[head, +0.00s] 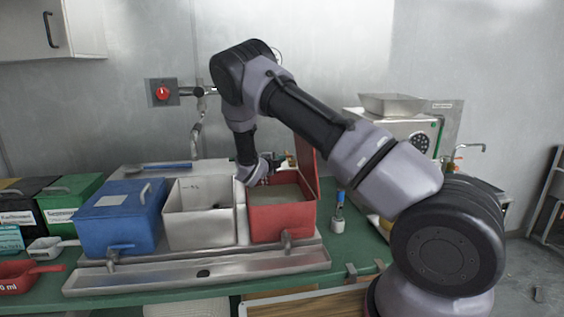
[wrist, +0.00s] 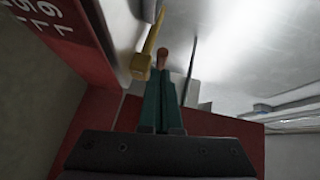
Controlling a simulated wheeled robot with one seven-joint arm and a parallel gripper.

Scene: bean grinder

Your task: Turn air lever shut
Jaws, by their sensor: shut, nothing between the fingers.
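In the wrist view a yellow lever-like handle (wrist: 146,52) stands just beyond and slightly left of my fingertips; I take it for the air lever. A reddish-brown rounded tip (wrist: 162,57) shows beside it, just past the fingers. My gripper (wrist: 162,78) has green fingers pressed together with nothing between them. I cannot tell whether they touch the lever. The lever is too small and partly hidden there to make out clearly.
A white-grey bin (head: 199,227) and a blue lidded bin (head: 122,220) stand left of the red bin. A metal trough (head: 200,272) runs in front. A red wall knob (head: 163,93) is at the upper left. A small blue-topped brush-like item (head: 338,215) stands right.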

